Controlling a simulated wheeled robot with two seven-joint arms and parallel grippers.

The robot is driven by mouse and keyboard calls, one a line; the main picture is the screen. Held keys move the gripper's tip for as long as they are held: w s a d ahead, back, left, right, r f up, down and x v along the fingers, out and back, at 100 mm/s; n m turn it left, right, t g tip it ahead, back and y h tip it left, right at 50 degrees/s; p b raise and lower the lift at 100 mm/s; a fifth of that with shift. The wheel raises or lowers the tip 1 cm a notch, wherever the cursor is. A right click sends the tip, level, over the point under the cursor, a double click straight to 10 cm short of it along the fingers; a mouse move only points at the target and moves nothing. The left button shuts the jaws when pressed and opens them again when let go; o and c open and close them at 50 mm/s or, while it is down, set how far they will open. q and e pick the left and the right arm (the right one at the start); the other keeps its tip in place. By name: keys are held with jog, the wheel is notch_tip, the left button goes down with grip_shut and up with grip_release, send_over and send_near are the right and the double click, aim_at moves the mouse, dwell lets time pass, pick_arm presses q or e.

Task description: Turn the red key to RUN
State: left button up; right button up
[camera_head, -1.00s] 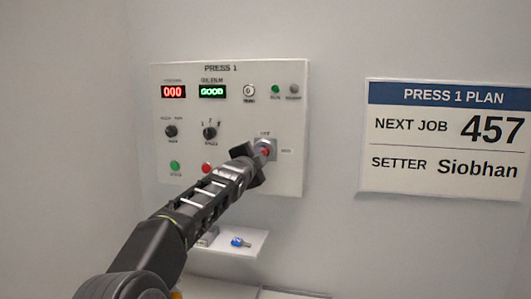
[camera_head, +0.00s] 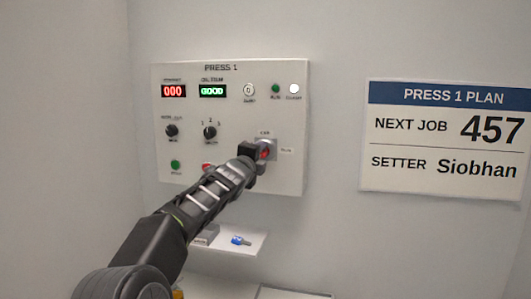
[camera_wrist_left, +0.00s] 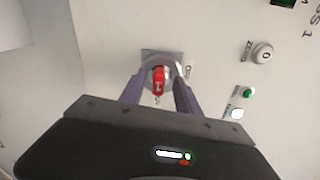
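The red key (camera_wrist_left: 158,80) sits in its round lock on a square grey plate (camera_wrist_left: 147,53). In the left wrist view it lies lengthwise down the picture, on the side away from the label beside the plate. In the head view the key (camera_head: 265,153) shows as a small red spot, with a label above and the RUN label (camera_head: 286,150) at right. My left gripper (camera_wrist_left: 159,82) has one finger on each side of the key, with narrow gaps showing, so it looks open around it. The gripper (camera_head: 256,155) partly hides the lock in the head view. My right gripper is not in view.
The PRESS 1 panel (camera_head: 230,115) carries displays, knobs, buttons and lamps. Its white lamp (camera_head: 294,89) is lit. My left arm crosses in front of the lower panel. A small shelf (camera_head: 250,243) below holds a blue item (camera_head: 240,240). A plan sign (camera_head: 445,140) hangs at right.

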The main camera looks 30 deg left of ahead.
pick_arm(q)
jog(key=b+v, duration=0.4)
jog(key=v, duration=0.3)
jog(key=shift+s, duration=0.35)
jog(key=shift+d, duration=0.1)
